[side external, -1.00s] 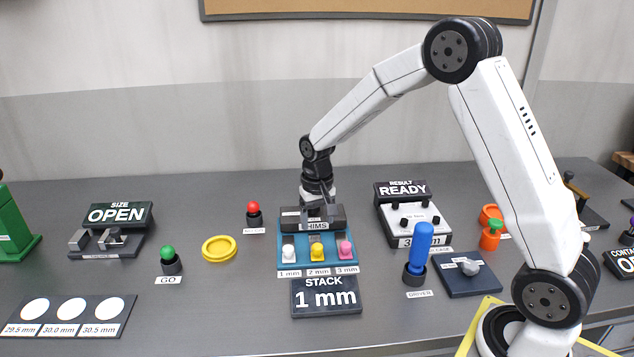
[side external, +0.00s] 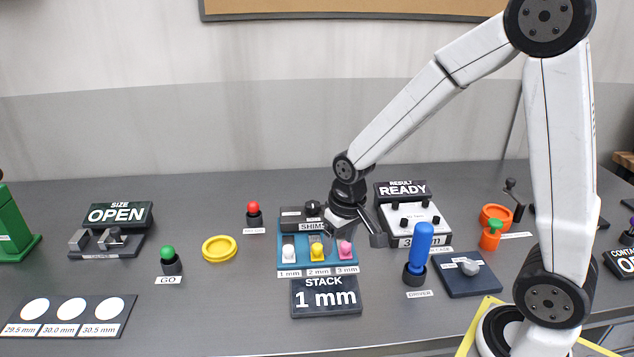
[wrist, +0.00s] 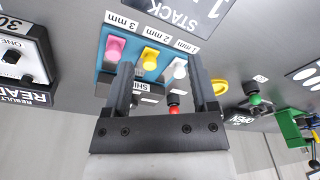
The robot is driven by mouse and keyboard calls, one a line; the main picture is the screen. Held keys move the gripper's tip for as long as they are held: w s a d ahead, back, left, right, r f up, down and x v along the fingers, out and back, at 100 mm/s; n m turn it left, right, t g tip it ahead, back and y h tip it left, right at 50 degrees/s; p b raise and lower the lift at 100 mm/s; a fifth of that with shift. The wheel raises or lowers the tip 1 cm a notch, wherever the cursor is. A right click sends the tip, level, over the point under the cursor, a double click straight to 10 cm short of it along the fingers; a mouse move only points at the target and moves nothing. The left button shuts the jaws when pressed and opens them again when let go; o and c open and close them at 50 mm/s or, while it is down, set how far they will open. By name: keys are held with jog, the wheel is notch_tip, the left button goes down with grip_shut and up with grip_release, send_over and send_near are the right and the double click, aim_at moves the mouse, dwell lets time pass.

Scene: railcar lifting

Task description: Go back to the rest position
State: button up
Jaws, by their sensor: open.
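My gripper (side external: 358,228) is open and empty, hanging above the back right part of the blue shims tray (side external: 284,263). In the wrist view its two fingers (wrist: 163,90) are spread apart, with nothing between them in grip. The tray holds a white peg (side external: 289,252), a yellow peg (side external: 317,252) and a pink peg (side external: 345,250), over labels 1 mm, 2 mm and 3 mm. The gripper hides part of the tray's back right. The stack sign (side external: 326,297) in front reads 1 mm.
A blue driver (side external: 422,245) stands upright right of the tray. The result box (side external: 415,222) with its READY sign is close behind the gripper. A red button (side external: 254,213), yellow ring (side external: 220,249) and green button (side external: 168,258) lie left.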

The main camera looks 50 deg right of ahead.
jog(key=s+a+n+t, duration=0.1)
jog(key=s+a+n, duration=0.1)
jog(key=s, duration=0.5)
jog(key=shift+s+f, duration=0.15)
jog(key=shift+s, duration=0.15)
